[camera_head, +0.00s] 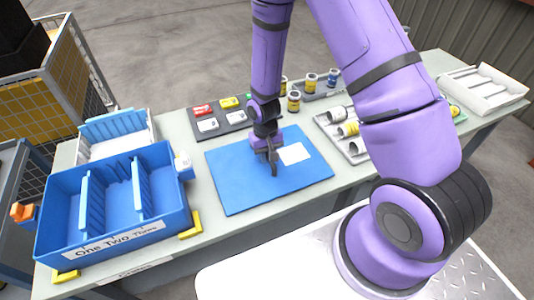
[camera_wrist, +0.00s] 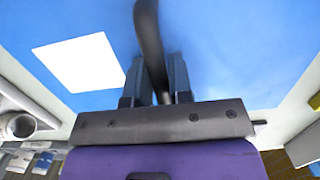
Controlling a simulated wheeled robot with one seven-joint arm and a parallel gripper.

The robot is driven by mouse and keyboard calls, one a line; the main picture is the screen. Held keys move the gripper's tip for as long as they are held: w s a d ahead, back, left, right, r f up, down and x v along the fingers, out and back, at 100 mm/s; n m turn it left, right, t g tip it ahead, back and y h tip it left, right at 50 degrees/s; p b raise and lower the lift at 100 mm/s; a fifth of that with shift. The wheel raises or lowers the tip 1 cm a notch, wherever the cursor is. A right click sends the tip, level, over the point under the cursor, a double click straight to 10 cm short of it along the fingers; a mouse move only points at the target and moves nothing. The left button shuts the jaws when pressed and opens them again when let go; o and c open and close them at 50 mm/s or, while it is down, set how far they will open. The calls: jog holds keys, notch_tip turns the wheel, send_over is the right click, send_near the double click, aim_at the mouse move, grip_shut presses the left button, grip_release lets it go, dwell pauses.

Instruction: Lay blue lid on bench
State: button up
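The blue lid (camera_head: 238,172) is a flat blue sheet with a white label and a dark handle, over the middle of the bench (camera_head: 200,232). It looks level; I cannot tell whether its underside touches the bench. My gripper (camera_head: 271,158) points down at the lid's middle. In the wrist view, my gripper's fingers (camera_wrist: 155,75) are close together on either side of the dark handle (camera_wrist: 147,25) and look shut on it. The lid (camera_wrist: 230,50) fills most of that view. The handle's lower part is hidden by the fingers.
A blue divided crate (camera_head: 62,225) stands at the left, with a white bin (camera_head: 118,146) behind it. A dark tray of coloured packs (camera_head: 222,121), small jars (camera_head: 293,101) and a tray of cans (camera_head: 330,122) lie behind and right of the lid. A white tray (camera_head: 490,92) stands far right.

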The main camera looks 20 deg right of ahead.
jog(key=o, duration=0.4)
jog(key=shift+r, duration=0.1)
jog(key=r, duration=0.3)
jog(key=w+r, duration=0.1)
jog(key=r, duration=0.6)
jog(key=shift+w+r, duration=0.15)
jog(key=shift+r, duration=0.15)
